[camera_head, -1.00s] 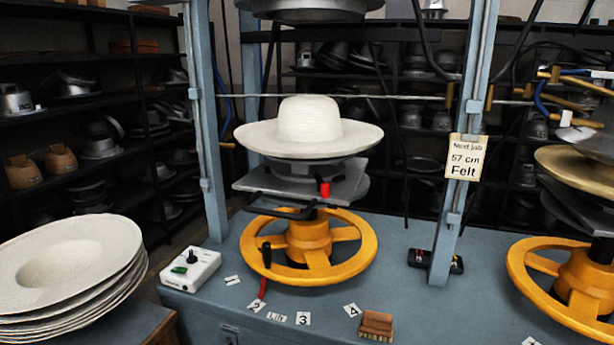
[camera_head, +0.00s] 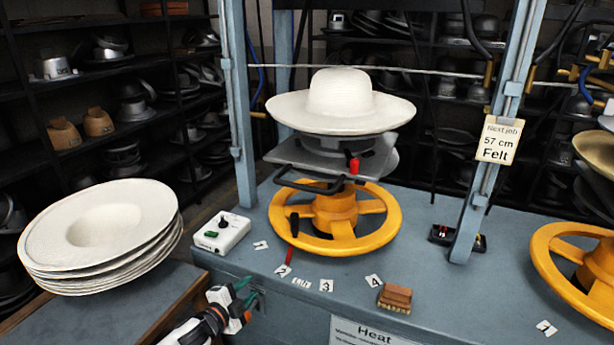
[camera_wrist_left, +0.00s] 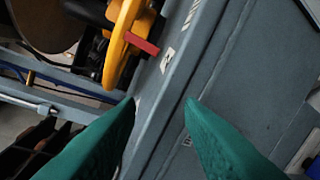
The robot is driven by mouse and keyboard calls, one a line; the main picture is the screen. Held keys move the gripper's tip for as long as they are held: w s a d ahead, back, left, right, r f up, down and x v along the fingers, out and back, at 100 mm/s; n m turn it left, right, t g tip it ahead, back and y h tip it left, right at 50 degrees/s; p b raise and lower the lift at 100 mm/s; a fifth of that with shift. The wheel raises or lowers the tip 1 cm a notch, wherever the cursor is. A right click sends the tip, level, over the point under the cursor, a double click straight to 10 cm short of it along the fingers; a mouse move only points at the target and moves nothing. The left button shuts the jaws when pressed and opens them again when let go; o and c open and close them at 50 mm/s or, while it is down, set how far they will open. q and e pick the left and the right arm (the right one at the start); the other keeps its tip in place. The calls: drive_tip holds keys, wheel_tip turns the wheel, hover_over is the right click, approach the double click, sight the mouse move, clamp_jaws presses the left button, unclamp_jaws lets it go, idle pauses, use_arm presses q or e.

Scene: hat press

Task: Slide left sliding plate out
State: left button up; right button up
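The left sliding plate (camera_head: 290,153) is a grey metal plate under a white felt hat (camera_head: 342,105) on its metal block. A black handle bar (camera_head: 308,184) and a red knob (camera_head: 354,166) show at the plate's front. It sits above a yellow handwheel (camera_head: 335,222). My left gripper (camera_head: 240,290) is low in front of the bench, below and left of the plate. In the left wrist view its green fingers (camera_wrist_left: 160,102) are apart with nothing between them. The plate does not clearly show in that view. My right gripper is in neither view.
A stack of white hat blanks (camera_head: 100,235) stands at the left. A white control box (camera_head: 222,233), a red-tipped lever (camera_head: 290,254), number cards and a brush (camera_head: 395,297) lie near the bench's front. A blue upright (camera_head: 497,130) stands right of the plate.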

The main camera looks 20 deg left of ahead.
use_arm(q)
drive_tip(key=w+d+r+m+t+h+p, duration=0.1)
drive_tip(key=d+r+m+h, duration=0.15)
drive_tip(key=r, duration=0.65)
drive_tip(key=w+d+r+m+t+h, duration=0.1)
drive_tip(key=r+m, duration=0.2)
drive_tip(key=r, duration=0.5)
drive_tip(key=m+h, duration=0.4)
approach(299, 188)
drive_tip(key=shift+y, duration=0.35)
drive_tip(key=p+x, duration=0.3)
drive_tip(key=x, duration=0.8)
drive_tip(key=shift+s+d+r+p, duration=0.1)
drive_tip(key=shift+p, duration=0.3)
drive_tip(key=shift+w+d, duration=0.35)
drive_tip(key=shift+w, duration=0.3)
drive_tip(key=shift+c, duration=0.3)
clamp_jaws()
